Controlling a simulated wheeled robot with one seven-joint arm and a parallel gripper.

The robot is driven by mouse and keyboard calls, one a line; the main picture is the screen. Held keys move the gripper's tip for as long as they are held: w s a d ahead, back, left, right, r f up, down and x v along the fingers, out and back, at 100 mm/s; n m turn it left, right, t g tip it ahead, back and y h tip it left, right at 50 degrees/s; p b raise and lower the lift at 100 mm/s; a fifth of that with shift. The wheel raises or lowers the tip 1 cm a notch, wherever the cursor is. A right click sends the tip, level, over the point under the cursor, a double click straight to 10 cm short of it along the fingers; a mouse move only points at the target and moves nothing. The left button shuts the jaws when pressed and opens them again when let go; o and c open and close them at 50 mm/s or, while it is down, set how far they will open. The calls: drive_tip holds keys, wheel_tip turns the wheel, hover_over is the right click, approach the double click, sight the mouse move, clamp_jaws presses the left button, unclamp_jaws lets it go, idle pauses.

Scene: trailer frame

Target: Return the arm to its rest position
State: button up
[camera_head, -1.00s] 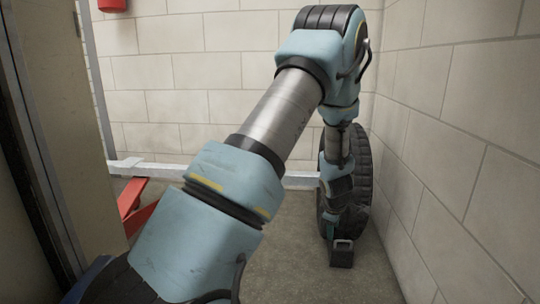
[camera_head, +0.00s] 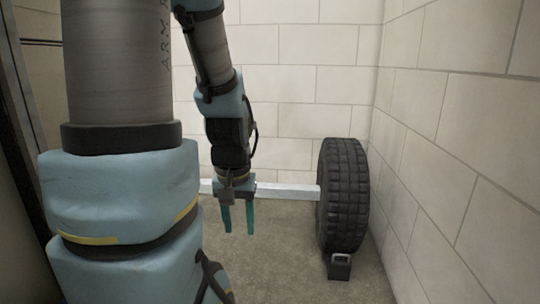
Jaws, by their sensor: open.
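My gripper (camera_head: 238,222) hangs from my arm left of the picture's middle, with its two teal fingers pointing down and a gap between them. It is open and holds nothing. My arm rises at the left and bends over above the top edge of the picture, where its upper part is out of view. The gripper appears in front of the pale metal bar and left of the tire, apart from the tire.
A black tire (camera_head: 343,195) stands upright near the right wall (camera_head: 455,150). A pale metal bar (camera_head: 285,191) runs left from it. A small dark block with a handle (camera_head: 340,268) sits on the floor before the tire. The floor (camera_head: 285,250) between is bare.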

wheel_tip(320, 180, up, 35)
drive_tip(key=p, duration=3.3)
drive_tip(key=shift+p, duration=0.3)
